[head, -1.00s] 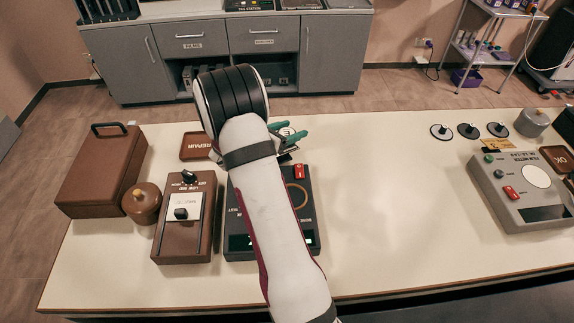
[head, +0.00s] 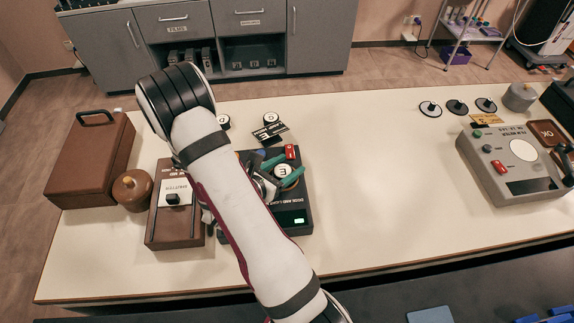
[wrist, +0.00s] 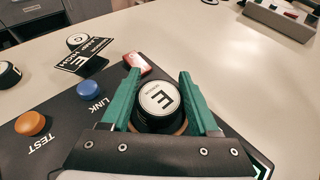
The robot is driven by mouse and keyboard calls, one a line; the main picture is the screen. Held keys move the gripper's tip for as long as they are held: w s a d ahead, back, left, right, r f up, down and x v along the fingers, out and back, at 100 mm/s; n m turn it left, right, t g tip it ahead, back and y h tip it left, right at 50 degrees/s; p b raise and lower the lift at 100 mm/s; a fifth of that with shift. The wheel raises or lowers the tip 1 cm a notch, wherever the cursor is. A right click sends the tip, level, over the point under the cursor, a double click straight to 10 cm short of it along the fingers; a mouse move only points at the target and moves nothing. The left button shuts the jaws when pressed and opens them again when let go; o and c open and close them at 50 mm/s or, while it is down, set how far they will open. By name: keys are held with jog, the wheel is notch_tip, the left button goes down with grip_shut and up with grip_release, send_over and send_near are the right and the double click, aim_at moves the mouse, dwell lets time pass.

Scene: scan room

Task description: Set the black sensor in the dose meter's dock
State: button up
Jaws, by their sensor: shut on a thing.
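The black sensor (wrist: 157,103) is a round puck with a white top marked E. In the wrist view it sits between the green fingers of my gripper (wrist: 160,98), which is shut on it. The dose meter (head: 305,208) is a dark box with a red switch and a small lit green display. Its dock shows as a tan ring (wrist: 184,129) around the lower side of the sensor. The sensor is level and at the dock; I cannot tell whether it rests fully on the bottom. The sensor also shows in the head view (head: 284,171).
Two other pucks (head: 271,118) (head: 223,121) and a black E card (head: 270,133) lie behind the meter. A brown shutter box (head: 172,225), a brown pot (head: 132,190) and a brown case (head: 90,158) stand left. A grey film meter (head: 510,170) stands right. The table's middle is clear.

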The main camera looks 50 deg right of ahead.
jog(key=shift+f, duration=0.1)
jog(key=o, duration=1.4)
jog(key=shift+o, duration=0.2)
jog(key=v, duration=1.2)
jog(key=s+a+r+m+g+y, duration=0.2)
jog(key=s+a+r+m+y, duration=0.2)
jog(key=s+m, duration=0.3)
jog(key=s+a+r+m+g+y, duration=0.2)
jog(key=s+a+r+m+y, duration=0.15)
jog(key=m, duration=0.55)
jog(key=s+a+r+m+t+y, duration=0.2)
jog(key=a+m+y, duration=0.5)
jog(key=a, duration=0.5)
jog(key=shift+a+r+m+t+y, duration=0.35)
jog(key=shift+r+t+y, duration=0.15)
jog(key=shift+t, duration=0.4)
